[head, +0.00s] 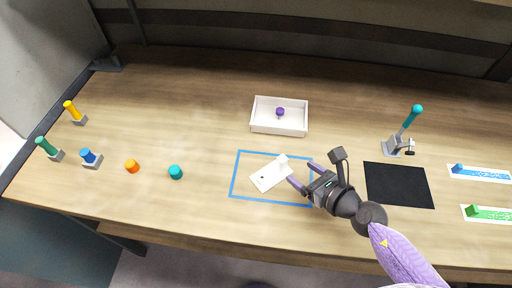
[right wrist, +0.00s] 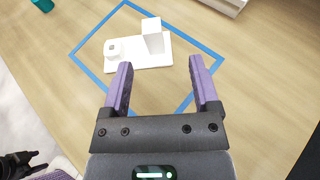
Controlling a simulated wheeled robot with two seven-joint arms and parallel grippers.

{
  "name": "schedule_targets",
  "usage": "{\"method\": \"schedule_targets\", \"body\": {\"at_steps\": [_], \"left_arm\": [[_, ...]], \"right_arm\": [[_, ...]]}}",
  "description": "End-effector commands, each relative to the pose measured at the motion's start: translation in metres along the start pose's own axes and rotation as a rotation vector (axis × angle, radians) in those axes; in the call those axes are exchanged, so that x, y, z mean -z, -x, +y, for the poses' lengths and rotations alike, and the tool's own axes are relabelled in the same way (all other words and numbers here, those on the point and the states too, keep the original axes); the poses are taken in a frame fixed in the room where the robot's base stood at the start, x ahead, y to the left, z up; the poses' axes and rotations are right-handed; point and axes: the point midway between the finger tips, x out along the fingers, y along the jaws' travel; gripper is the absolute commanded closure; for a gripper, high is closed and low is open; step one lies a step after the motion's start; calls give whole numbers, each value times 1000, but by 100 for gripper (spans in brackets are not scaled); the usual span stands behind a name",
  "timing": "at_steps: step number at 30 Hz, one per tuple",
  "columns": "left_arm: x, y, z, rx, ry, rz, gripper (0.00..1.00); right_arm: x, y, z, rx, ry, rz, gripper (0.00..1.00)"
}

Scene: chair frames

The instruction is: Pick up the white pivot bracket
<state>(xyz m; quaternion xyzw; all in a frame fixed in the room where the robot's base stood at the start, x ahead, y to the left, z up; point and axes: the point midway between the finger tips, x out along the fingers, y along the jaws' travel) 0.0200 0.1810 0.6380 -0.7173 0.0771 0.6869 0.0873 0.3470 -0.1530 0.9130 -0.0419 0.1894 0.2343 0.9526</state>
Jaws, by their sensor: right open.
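The white pivot bracket (head: 270,176) lies inside the blue taped rectangle on the table. It has a flat plate with a taller upright block at one end and a low round boss with a hole. In the right wrist view the bracket (right wrist: 150,56) is just ahead of the fingertips. My right gripper (head: 302,174) is open and empty, at the right side of the bracket. Its purple fingers also show in the right wrist view (right wrist: 159,66), spread apart and pointing toward the plate. I cannot tell whether they touch it.
A white tray (head: 278,130) with a purple knob stands behind the blue rectangle (head: 233,179). A black mat (head: 420,203) and a grey clamp with a teal lever (head: 395,146) are on the right. Several coloured pegs and caps stand on the left.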

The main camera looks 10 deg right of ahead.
Motion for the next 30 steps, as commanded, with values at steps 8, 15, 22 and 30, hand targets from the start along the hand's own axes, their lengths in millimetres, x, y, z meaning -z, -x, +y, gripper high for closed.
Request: {"method": "schedule_targets", "body": {"at_steps": [8, 15, 22, 30], "left_arm": [[-2, -11, 0, -1, 0, -4, 31], [-5, -24, 0, -2, 0, -7, 31], [-4, -23, 0, -2, 0, -6, 31], [-4, -23, 0, -1, -1, -6, 31]], "right_arm": [[3, -48, 2, -7, 15, 12, 22], [0, -92, 7, -6, 13, 12, 22], [-3, -96, 7, -6, 13, 12, 22], [-3, -95, 7, -5, 12, 12, 75]]}}
